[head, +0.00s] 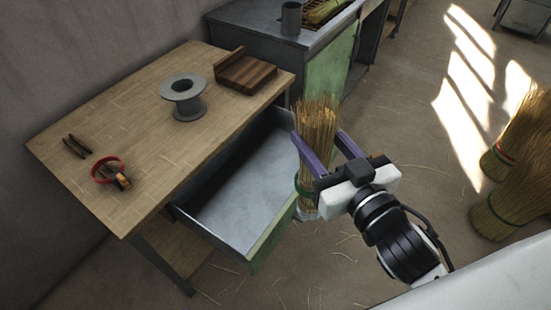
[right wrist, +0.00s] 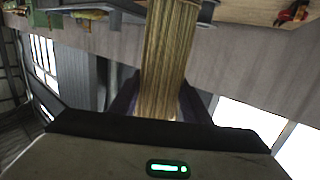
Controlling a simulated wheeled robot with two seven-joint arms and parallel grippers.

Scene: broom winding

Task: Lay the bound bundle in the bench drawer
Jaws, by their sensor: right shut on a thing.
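The bundle of straw (head: 317,118) stands roughly upright at the right side of the open drawer, with a green band (head: 304,188) low on it. My right gripper (head: 318,140) is shut on the bundle, with a purple finger on each side. The right wrist view shows the bundle's straw (right wrist: 165,60) between the fingers. The bench drawer (head: 235,190) is pulled out from under the bench, and its grey inside looks empty. The bundle appears beside the drawer's right edge; its exact height over it is hard to tell. My left gripper is out of view.
A green-doored cabinet (head: 328,75) stands behind. Straw brooms (head: 510,195) stand at the right.

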